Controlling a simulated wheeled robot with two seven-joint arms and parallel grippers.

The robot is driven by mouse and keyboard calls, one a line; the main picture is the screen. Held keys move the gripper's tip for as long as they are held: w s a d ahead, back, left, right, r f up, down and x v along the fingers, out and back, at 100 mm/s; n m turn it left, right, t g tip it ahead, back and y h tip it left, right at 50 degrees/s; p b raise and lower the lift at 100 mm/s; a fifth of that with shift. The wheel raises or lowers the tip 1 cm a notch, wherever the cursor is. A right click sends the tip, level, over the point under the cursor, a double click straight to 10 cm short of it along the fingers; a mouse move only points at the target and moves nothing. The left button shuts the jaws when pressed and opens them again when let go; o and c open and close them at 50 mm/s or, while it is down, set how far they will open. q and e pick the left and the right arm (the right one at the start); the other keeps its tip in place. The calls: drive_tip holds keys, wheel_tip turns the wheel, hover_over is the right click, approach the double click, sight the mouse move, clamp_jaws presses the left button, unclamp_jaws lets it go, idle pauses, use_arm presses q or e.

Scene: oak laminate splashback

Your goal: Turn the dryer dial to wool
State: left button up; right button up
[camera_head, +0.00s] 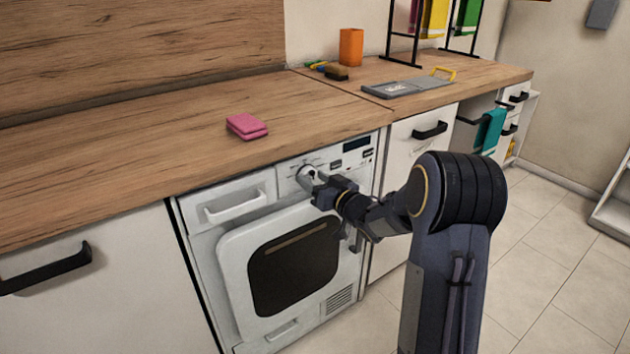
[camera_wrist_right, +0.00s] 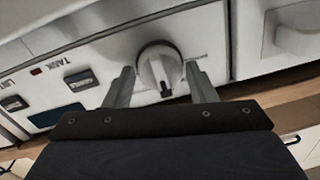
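The dryer (camera_head: 218,250) is white, with a dark door window, under the wooden counter. Its dial (camera_wrist_right: 158,66) is a round light knob on the control panel, with a dark mark on its rim facing my gripper's palm in the right wrist view. In the head view the dial (camera_head: 306,173) is partly covered by my right gripper (camera_head: 316,177). In the right wrist view my right gripper (camera_wrist_right: 161,84) is open, one finger on each side of the dial, with small gaps showing. The wool label cannot be read. My left gripper is not in view.
The dryer's drawer (camera_head: 233,204) is left of the dial, and a dark display (camera_head: 357,144) is right of it. A pink sponge (camera_head: 247,126) lies on the counter (camera_head: 150,140) above.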

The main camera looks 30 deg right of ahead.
drive_tip(key=c, duration=0.6)
drive_tip(key=shift+f+n+b, duration=0.15)
drive_tip(key=shift+n+b, duration=1.05)
drive_tip(key=shift+n, duration=0.2)
drive_tip(key=n+b, duration=0.3)
drive_tip(key=n, duration=0.2)
drive_tip(key=shift+a+b, duration=0.1)
drive_tip(key=shift+b, duration=0.3)
drive_tip(key=n+b, duration=0.3)
drive_tip(key=n, duration=0.1)
drive_tip(key=shift+h, duration=0.4)
drive_tip(key=shift+n+g+b, duration=0.3)
drive_tip(key=shift+n+b, duration=0.8)
drive_tip(key=shift+n, duration=0.6)
drive_tip(key=o, duration=1)
drive_tip(key=shift+s+r, duration=0.1)
drive_tip(key=shift+r, duration=0.1)
